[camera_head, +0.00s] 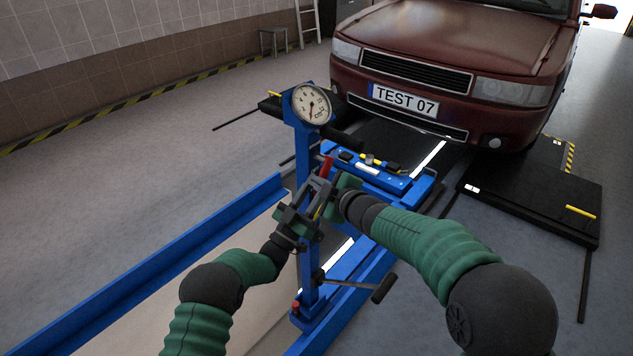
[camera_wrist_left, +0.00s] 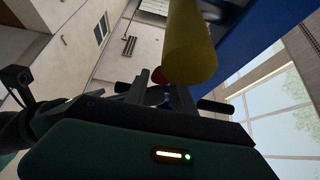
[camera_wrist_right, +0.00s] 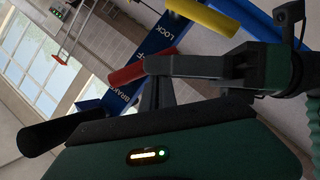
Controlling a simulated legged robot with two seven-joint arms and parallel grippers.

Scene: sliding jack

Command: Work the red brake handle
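The red brake handle (camera_head: 327,167) sticks up from the blue gauge post, above a yellow handle (camera_head: 318,212). In the right wrist view the red handle (camera_wrist_right: 140,68) lies across the post near the "BRAKE" lettering. My left gripper (camera_head: 315,188) reaches up to the red handle's lower part. In the left wrist view the red end (camera_wrist_left: 158,74) shows between its fingertips, partly behind the yellow handle (camera_wrist_left: 190,48); contact is unclear. My right gripper (camera_head: 335,190) is close on the post's right side; its fingers (camera_wrist_right: 158,88) are just below the red handle, their gap unclear.
The blue post carries a round gauge (camera_head: 311,104) on top and a black-ended lever (camera_head: 383,288) low down. A blue rail (camera_head: 150,265) runs along the left. A dark red car (camera_head: 440,50) stands behind. The yellow handle is close to both grippers.

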